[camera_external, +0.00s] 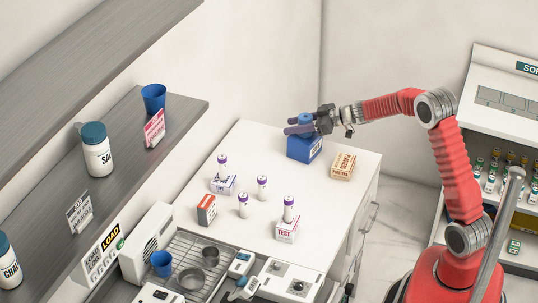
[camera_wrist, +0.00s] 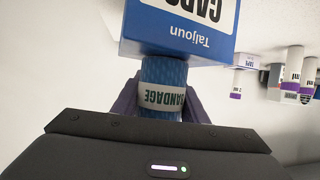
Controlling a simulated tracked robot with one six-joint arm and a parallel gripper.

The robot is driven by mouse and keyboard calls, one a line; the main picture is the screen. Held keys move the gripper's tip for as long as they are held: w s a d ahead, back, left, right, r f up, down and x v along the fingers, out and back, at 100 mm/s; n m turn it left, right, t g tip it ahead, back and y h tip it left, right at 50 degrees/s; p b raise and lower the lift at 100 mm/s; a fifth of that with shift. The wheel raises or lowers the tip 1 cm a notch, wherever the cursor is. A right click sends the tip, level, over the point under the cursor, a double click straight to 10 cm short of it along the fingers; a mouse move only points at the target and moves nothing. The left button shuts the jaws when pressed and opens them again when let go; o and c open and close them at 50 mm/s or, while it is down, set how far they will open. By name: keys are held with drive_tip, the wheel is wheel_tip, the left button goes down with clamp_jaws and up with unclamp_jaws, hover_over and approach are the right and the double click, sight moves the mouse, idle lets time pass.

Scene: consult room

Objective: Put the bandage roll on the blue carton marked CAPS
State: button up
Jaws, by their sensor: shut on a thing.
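The blue bandage roll (camera_wrist: 163,75) stands between the two fingers of my gripper (camera_wrist: 164,104) in the wrist view, its white BANDAGE label facing the camera. My gripper is shut on it. The blue carton marked CAPS (camera_wrist: 190,38) shows upside down in the wrist view, and the roll's end meets its top face or lies very close to it. In the external view the carton (camera_external: 304,147) stands at the back of the white table, directly under my gripper (camera_external: 289,126). The roll's top (camera_external: 305,118) shows between the fingers; its lower part is hidden.
A tan carton (camera_external: 343,166) stands right of the blue one. The table's right edge (camera_external: 362,200) drops to the floor.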

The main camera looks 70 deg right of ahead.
drive_tip(key=o, duration=1)
drive_tip(key=shift+f, duration=0.1)
drive_tip(key=shift+s+d+r, duration=0.1)
drive_tip(key=shift+s+r, duration=0.2)
drive_tip(key=v, duration=1.1)
drive_tip(key=shift+s, duration=0.2)
